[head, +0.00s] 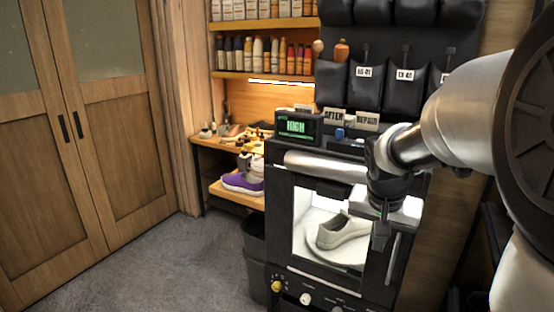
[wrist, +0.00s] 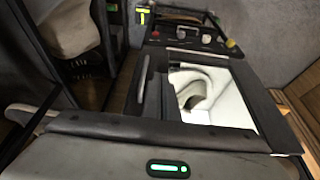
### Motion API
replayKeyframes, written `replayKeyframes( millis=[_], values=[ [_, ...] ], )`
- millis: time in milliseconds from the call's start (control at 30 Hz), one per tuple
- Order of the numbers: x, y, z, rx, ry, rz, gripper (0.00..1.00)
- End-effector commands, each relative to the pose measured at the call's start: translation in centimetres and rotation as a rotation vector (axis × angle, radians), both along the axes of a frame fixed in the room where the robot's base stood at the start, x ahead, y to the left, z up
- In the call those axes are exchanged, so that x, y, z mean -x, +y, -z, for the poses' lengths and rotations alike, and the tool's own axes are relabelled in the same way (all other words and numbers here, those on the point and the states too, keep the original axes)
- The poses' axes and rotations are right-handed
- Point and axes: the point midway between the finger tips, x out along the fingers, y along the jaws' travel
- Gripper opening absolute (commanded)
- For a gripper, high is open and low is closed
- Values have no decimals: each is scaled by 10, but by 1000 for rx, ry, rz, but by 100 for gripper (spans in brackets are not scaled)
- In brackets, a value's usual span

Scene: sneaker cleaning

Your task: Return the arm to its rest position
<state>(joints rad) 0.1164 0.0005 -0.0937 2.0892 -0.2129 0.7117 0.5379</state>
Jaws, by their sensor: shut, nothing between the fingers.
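My arm reaches in from the right in the head view, with my gripper (head: 380,243) pointing down in front of the right part of a dark cleaning machine (head: 283,225). The gripper is shut and empty. No fingers can be made out clearly in the wrist view. A pale sneaker (head: 343,232) sits inside the machine on a white round plate (head: 318,251), behind the window. The wrist view looks down on the machine's front, with the window (wrist: 225,105) and part of the pale sneaker (wrist: 194,100) showing.
A purple-and-white shoe (head: 242,182) is on a low wooden shelf at left. A dark bin (head: 254,250) stands beside the machine. Black pouches (head: 405,86) hang behind it. Grey floor (head: 165,262) is open before the wooden doors (head: 115,150).

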Motion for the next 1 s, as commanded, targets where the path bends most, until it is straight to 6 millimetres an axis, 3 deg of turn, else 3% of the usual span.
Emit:
replayKeyframes(
  millis=[33,100,200,333,500,600,1000],
  values=[
    [13,14,-34,-3,-19,-46,0],
    [38,35,-66,-5,-34,-128,0],
    [77,66,-105,-1,-56,-262,0],
    [124,97,-136,12,-80,-422,0],
    [164,120,-151,32,-103,-563,0],
    [174,125,-152,38,-109,-600,0],
    [176,126,-151,40,-109,-610,0]
  ],
)
